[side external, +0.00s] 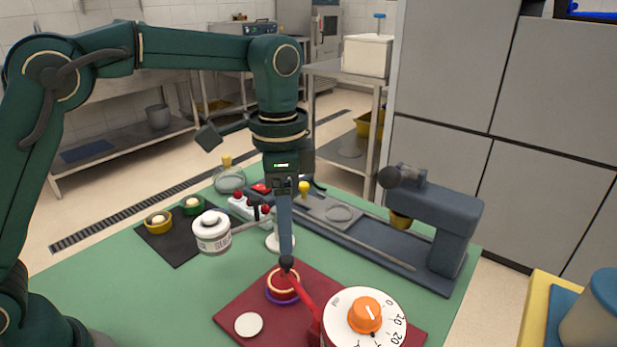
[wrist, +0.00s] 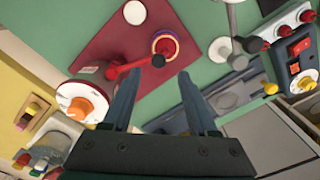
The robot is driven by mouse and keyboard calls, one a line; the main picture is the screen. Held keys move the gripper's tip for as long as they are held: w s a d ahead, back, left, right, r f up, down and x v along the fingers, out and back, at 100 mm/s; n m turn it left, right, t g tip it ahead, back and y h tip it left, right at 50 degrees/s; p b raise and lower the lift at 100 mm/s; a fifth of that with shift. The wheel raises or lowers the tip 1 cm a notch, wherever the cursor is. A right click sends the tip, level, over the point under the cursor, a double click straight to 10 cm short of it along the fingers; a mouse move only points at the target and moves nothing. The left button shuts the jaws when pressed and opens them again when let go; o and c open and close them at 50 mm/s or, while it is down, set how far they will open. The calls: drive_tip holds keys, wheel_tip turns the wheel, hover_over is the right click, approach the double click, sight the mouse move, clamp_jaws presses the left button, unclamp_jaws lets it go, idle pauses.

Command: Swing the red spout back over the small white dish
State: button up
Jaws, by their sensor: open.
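The red spout (side external: 306,297) is an arm with a dark knob (side external: 287,262) at its free end. It reaches out from beside the white dial unit (side external: 340,312), and its end is over a round red dish with coloured rings (side external: 283,289). The small white dish (side external: 248,325) lies on the dark red mat, apart from the spout. In the wrist view the spout (wrist: 130,66) and white dish (wrist: 135,13) also show. My gripper (wrist: 160,76) is open, with the knob just beyond and between its fingertips. In the side view my gripper (side external: 286,252) points down at the knob; contact is unclear.
The dark red mat (side external: 232,305) lies on a green table (side external: 120,270). A grey slide with a raised head (side external: 450,230) is at the right. A black mat (side external: 178,250) holds small pots.

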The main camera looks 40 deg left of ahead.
sight(287, 258)
drive_tip(key=shift+f, duration=2.7)
clamp_jaws()
drive_tip(key=shift+r, duration=0.1)
